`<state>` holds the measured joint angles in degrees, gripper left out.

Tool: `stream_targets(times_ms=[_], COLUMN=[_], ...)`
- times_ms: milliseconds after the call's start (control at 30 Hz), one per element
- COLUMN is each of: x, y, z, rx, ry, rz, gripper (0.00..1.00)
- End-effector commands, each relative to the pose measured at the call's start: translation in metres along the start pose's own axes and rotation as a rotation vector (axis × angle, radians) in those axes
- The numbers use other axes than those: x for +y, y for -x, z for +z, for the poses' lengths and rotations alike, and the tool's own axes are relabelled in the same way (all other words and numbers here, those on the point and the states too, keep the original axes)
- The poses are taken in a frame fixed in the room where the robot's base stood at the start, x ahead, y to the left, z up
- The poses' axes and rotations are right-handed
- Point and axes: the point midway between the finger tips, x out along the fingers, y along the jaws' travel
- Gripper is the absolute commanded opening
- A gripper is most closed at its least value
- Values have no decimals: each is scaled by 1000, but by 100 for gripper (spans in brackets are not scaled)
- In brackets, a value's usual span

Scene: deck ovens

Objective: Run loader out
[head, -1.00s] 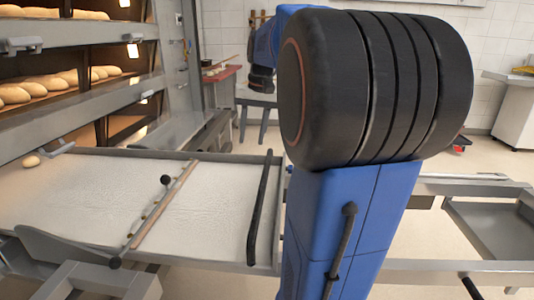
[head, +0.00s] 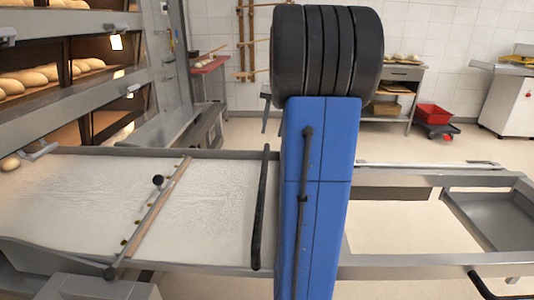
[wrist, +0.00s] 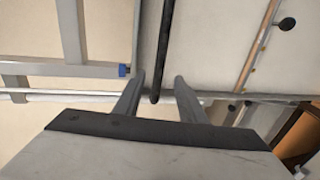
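The loader (head: 215,210) is a flat frame with a pale belt, its left end at the oven front. A wooden crossbar (head: 155,215) with a dark knob (head: 158,180) lies across the belt; it also shows in the wrist view (wrist: 257,45). A black bar handle (head: 260,205) spans the loader's right end. In the wrist view my gripper (wrist: 159,76) is open, its two grey fingers on either side of the black bar (wrist: 163,40), with gaps visible on both sides. In the head view my arm hides the gripper.
The deck oven (head: 80,95) with loaves stands at the left. One small loaf (head: 10,163) shows by the loader's left end. A grey frame (head: 420,265) with a tray (head: 495,220) extends right. A red bin (head: 432,114) and a shelf table (head: 400,90) stand behind; floor between is clear.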

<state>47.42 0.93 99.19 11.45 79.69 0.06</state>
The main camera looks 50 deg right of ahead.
Motion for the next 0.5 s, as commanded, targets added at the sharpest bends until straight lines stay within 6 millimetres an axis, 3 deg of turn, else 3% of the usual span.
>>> stream_targets(times_ms=[500], x=[0], y=[-86], z=[0], rx=[-1], ry=[1], rz=[0], gripper=[37])
